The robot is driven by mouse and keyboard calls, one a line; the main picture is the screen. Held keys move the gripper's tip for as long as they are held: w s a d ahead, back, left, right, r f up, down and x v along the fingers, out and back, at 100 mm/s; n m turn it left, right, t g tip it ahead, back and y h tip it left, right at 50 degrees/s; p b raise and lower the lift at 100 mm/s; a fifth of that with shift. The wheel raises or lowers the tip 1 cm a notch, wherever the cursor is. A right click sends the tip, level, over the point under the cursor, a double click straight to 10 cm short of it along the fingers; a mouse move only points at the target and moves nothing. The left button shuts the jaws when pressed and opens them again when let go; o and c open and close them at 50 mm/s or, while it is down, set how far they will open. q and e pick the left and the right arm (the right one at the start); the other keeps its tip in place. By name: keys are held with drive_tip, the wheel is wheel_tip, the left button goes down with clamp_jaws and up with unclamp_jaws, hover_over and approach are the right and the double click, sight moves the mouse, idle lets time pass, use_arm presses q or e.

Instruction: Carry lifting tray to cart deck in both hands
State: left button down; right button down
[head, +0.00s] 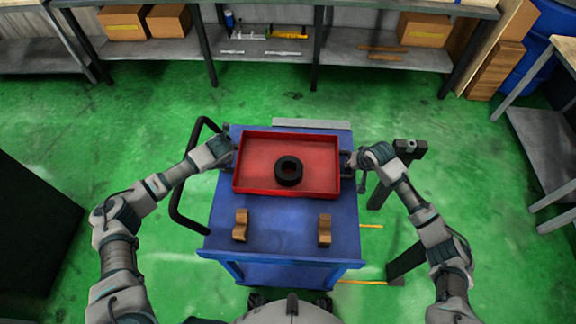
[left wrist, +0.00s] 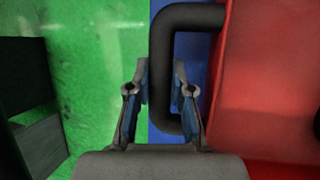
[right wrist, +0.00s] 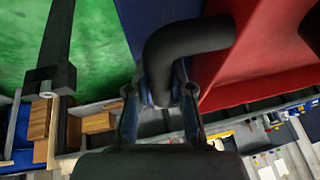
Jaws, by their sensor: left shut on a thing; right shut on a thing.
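The red lifting tray (head: 262,181) is over the far part of the blue cart deck (head: 282,215). I cannot tell whether it touches the deck. My left gripper (head: 229,150) is shut on the tray's dark left handle, which shows between the fingers in the left wrist view (left wrist: 166,75). My right gripper (head: 350,159) is shut on the right handle, whose dark bend shows in the right wrist view (right wrist: 185,48). The tray looks about level.
Two brown notched blocks (head: 240,225) (head: 325,230) stand on the near deck. The cart's black push handle (head: 178,195) is at its left. A dark stand (head: 405,152) is close at the right. A shelf bench (head: 385,60) runs along the back.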

use_arm(q)
drive_tip(key=c, duration=1.5)
unclamp_jaws()
drive_tip(key=shift+a+f, duration=0.15)
drive_tip(key=shift+f, duration=0.05)
use_arm(e)
drive_tip(key=c, duration=1.5)
unclamp_jaws()
drive_tip(key=shift+d+f, duration=0.15)
use_arm(q)
drive_tip(key=o, duration=0.4)
use_arm(e)
drive_tip(key=o, duration=0.4)
use_arm(q)
drive_tip(key=shift+o, duration=0.3)
drive_tip(key=shift+s+r, duration=0.15)
use_arm(e)
drive_tip(key=shift+o, duration=0.3)
drive_tip(key=shift+s, duration=0.15)
use_arm(q)
drive_tip(key=v, duration=1.1)
drive_tip(key=shift+d+r, duration=0.15)
drive_tip(key=shift+d, duration=0.05)
drive_tip(key=shift+r, duration=0.1)
use_arm(e)
drive_tip(key=shift+r, duration=0.45)
drive_tip(key=v, duration=1.1)
